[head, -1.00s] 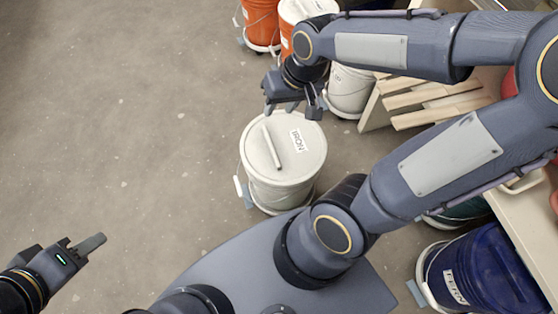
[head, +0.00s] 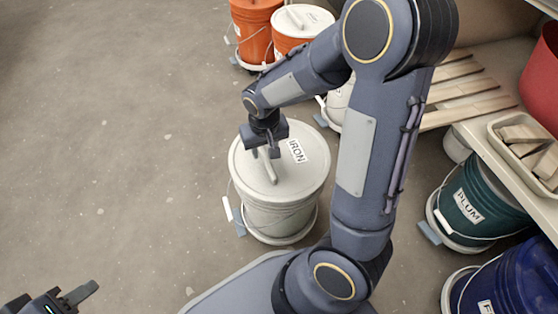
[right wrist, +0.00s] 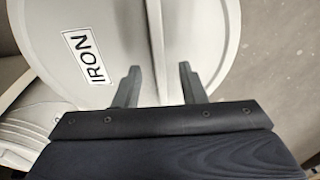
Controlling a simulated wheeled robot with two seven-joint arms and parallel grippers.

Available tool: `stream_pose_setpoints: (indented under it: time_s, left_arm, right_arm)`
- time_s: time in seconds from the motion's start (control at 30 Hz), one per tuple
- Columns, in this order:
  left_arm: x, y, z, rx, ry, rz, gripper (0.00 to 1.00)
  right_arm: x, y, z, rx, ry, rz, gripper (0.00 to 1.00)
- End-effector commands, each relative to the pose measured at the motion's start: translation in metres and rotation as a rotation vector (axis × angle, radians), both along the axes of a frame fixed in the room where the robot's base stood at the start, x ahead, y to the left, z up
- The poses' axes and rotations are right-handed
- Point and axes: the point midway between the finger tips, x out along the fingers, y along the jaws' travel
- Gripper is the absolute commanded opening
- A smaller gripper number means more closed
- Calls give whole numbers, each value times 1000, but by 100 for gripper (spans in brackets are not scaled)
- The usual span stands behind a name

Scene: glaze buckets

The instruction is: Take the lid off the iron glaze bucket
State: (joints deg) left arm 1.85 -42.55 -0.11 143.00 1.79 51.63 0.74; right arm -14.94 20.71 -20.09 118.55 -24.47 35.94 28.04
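The iron glaze bucket (head: 280,218) is pale grey-white and stands upright on the floor in the middle of the head view. Its lid (head: 306,176) is on, with an IRON label and a raised bar handle (head: 268,168). My right gripper (head: 264,152) is over the lid at the handle's far end. In the right wrist view the lid (right wrist: 205,40) fills the top, and my right gripper's fingers (right wrist: 160,85) are apart with the handle (right wrist: 155,40) between them; contact is not visible. My left gripper (head: 75,298) is at the lower left, away from the bucket.
Orange buckets (head: 258,30) stand at the back. A green PLUM bucket (head: 480,200) and a blue bucket (head: 510,285) stand at the right by a shelf (head: 500,165) with a tray (head: 510,128). The floor on the left is clear.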

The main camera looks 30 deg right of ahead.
Motion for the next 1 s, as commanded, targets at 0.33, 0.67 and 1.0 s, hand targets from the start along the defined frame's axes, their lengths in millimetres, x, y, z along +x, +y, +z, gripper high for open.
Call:
stream_pose_setpoints:
  time_s: [0.33,0.67,1.0]
  left_arm:
    - [0,0,-15,0,0,0,39]
    - [0,0,-16,0,0,0,39]
    - [0,0,-17,0,0,0,39]
  right_arm:
    - [3,-1,-25,0,0,-1,37]
    - [2,-1,-27,0,1,0,37]
    - [2,-1,-29,0,1,0,18]
